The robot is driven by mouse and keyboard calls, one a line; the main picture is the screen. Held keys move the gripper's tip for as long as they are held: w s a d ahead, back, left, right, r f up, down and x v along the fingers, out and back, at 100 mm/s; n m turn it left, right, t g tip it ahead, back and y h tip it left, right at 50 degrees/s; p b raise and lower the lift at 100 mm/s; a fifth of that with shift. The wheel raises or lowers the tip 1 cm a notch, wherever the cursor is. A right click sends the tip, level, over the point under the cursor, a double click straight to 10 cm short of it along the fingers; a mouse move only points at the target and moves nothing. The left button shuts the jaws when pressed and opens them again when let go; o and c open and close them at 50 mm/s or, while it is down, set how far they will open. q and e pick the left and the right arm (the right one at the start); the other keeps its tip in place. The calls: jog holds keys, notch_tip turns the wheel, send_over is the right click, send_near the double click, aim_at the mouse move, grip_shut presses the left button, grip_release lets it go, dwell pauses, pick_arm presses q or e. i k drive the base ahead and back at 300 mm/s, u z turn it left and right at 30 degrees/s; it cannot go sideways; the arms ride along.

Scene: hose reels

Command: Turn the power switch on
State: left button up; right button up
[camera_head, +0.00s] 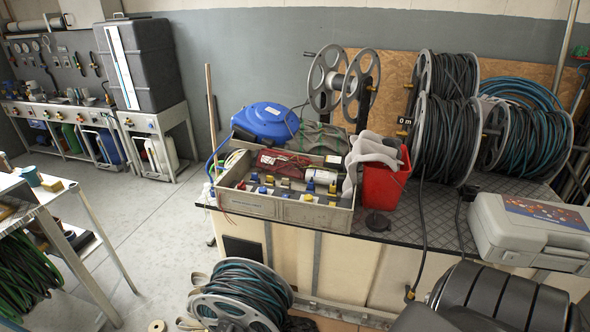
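I cannot make out a power switch with certainty in the head view. An open grey crate (262,206) on the workbench holds several small yellow and blue fittings, a red item and cables, and no part of it shows clearly as a switch. A small black piece with pale marks (404,127) sits by the hose reels above the red bucket, too small to identify. Neither of my grippers is in view.
The workbench (436,238) carries a red bucket (383,186), hose reels (447,138), a blue round case (266,121) and a grey toolbox (530,232). A hose reel (240,294) lies on the floor in front. Floor (155,218) is free at left, beside a white shelf cart (75,190).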

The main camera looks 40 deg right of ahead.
aim_at(242, 186)
jog(key=z, duration=0.95)
jog(key=i, duration=0.8)
jog(key=z, duration=0.7)
